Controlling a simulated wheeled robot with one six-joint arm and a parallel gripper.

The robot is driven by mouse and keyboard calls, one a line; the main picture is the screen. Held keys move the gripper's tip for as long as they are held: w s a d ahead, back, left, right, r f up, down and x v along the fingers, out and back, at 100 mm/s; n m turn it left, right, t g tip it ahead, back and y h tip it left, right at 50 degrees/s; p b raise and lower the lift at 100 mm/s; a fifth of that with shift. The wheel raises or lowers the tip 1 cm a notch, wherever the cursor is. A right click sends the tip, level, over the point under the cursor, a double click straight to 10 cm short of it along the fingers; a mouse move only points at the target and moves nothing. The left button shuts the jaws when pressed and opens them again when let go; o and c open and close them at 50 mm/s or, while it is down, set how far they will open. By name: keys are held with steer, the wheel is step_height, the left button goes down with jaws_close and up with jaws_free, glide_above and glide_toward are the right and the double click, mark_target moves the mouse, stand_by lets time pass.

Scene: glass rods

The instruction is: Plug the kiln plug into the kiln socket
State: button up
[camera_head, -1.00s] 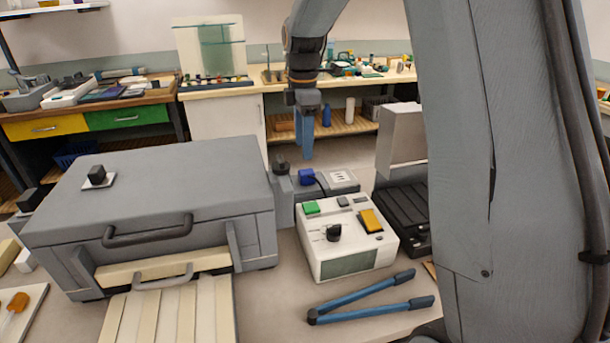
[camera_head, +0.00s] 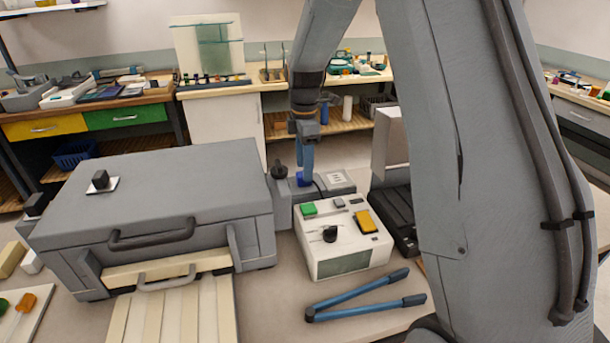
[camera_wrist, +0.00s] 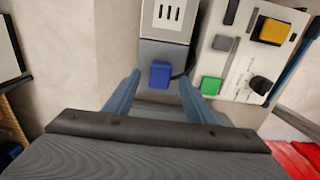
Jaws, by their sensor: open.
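The blue kiln plug (camera_head: 304,182) rests upright on a grey block behind the white control box, with a dark cord beside it in the wrist view (camera_wrist: 160,74). The kiln socket appears to be the pale slotted plate (camera_head: 336,177) on the same grey unit, just right of the plug; its slots face the wrist camera (camera_wrist: 168,13). My gripper (camera_head: 305,166) points down over the plug. In the wrist view its blue fingers (camera_wrist: 160,80) are apart, one on each side of the plug, and empty. Whether they touch it cannot be told.
The large grey kiln (camera_head: 165,190) stands left of the plug, with a dark knob (camera_head: 279,169) near its right corner. The white control box (camera_head: 343,240) is in front. Blue-handled tongs (camera_head: 365,296) lie nearer. A dark ribbed case (camera_head: 393,213) stands right.

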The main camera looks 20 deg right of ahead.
steer(key=shift+f, duration=0.8)
steer(key=c, duration=1.1)
step_height(320, 180, up, 10)
steer(key=b, duration=0.3)
